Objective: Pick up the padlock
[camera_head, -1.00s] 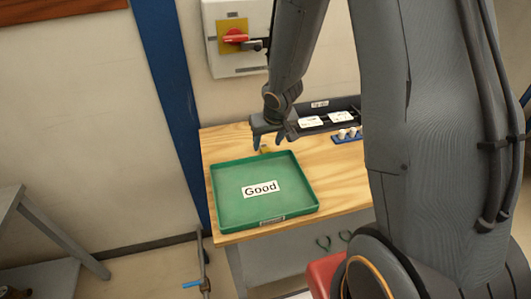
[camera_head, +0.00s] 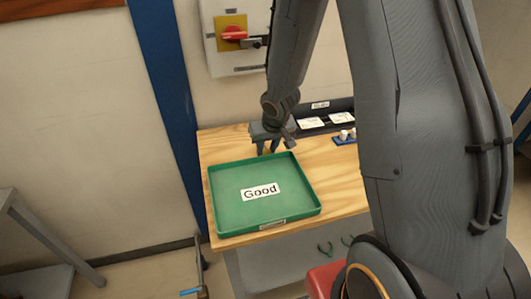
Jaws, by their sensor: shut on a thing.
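My gripper (camera_head: 268,149) is low over the wooden table, just behind the green tray's back edge, with its fingers pointing down. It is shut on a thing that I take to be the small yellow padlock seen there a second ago.
The green tray (camera_head: 232,214) labelled "Good" stands in front of my gripper. A blue holder with white pieces (camera_head: 345,136) and a dark bin with white cards (camera_head: 312,123) lie to the right. A red-handled switch box (camera_head: 228,55) is on the wall behind.

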